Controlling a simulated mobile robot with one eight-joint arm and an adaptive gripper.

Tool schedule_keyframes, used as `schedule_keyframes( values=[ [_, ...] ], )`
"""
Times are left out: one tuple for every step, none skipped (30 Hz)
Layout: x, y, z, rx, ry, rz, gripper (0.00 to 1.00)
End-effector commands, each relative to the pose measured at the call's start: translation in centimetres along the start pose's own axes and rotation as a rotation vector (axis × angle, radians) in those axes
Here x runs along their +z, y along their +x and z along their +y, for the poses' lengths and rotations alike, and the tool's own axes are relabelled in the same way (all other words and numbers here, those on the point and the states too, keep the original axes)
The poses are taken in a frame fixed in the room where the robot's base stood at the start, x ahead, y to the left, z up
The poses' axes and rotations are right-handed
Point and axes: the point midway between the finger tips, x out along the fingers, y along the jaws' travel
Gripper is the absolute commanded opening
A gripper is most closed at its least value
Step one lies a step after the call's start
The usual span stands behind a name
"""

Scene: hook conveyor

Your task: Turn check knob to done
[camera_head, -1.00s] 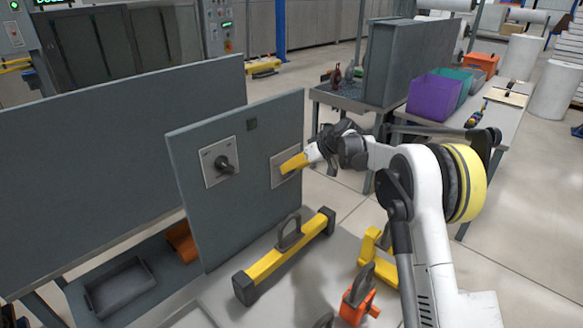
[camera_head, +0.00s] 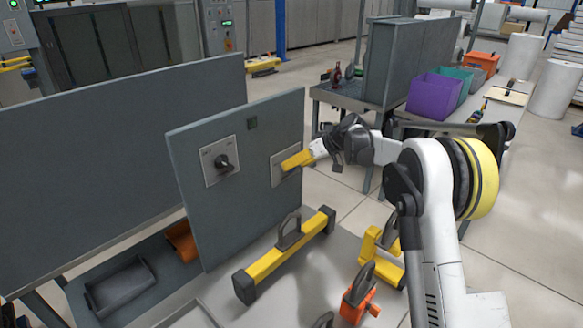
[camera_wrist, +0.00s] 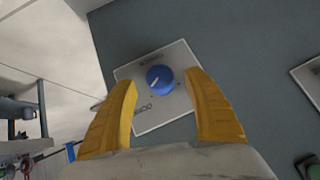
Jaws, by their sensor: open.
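The check knob (camera_wrist: 160,80) is a round blue knob on a pale square plate (camera_wrist: 145,116) in the wrist view. Lettering shows at two sides of the plate, too blurred to read fully. In the head view the plate (camera_head: 279,170) is on the right side of an upright grey panel (camera_head: 236,215), and my gripper hides the knob. My gripper (camera_head: 284,167) points at the plate; its two yellow fingers also show in the wrist view (camera_wrist: 163,92). They are open and apart, with the knob ahead between and slightly beyond their tips. Nothing is held.
A second plate with a dark knob (camera_head: 223,162) is to the left on the same panel. A yellow bar with a handle (camera_head: 272,268) lies in front of the panel. Orange and yellow hook pieces (camera_head: 360,300) stand at the right. A purple bin (camera_head: 435,97) is at the back.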

Motion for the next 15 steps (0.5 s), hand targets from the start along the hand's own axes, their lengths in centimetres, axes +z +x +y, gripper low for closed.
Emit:
schedule_keyframes(
  values=[
    [0.0,-1.2,0.1,0.002,0.002,0.001,0.60],
    [0.0,-1.9,0.0,0.002,0.002,0.001,0.60],
    [0.0,-2.8,0.0,0.002,0.003,0.001,0.60],
    [0.0,-3.5,0.1,0.002,0.003,0.002,0.60],
    [0.0,-4.3,0.0,0.002,0.003,0.002,0.60],
    [0.0,-5.1,0.0,0.001,0.002,0.001,0.60],
    [0.0,-5.8,0.0,0.001,0.002,0.001,0.60],
    [0.0,-6.4,0.0,0.001,0.002,0.001,0.60],
    [0.0,-7.1,0.0,0.001,0.003,0.002,0.60],
    [0.0,-7.6,0.0,0.001,0.003,0.002,0.60],
    [0.0,-8.1,0.0,0.001,0.002,0.001,0.60],
    [0.0,-8.6,0.0,0.001,0.001,0.001,0.60],
    [0.0,-8.9,0.0,0.000,0.001,0.001,0.60],
    [0.0,-9.2,0.0,0.000,0.001,0.000,0.60],
    [0.0,-9.5,0.0,0.000,0.001,0.000,0.60]
  ],
)
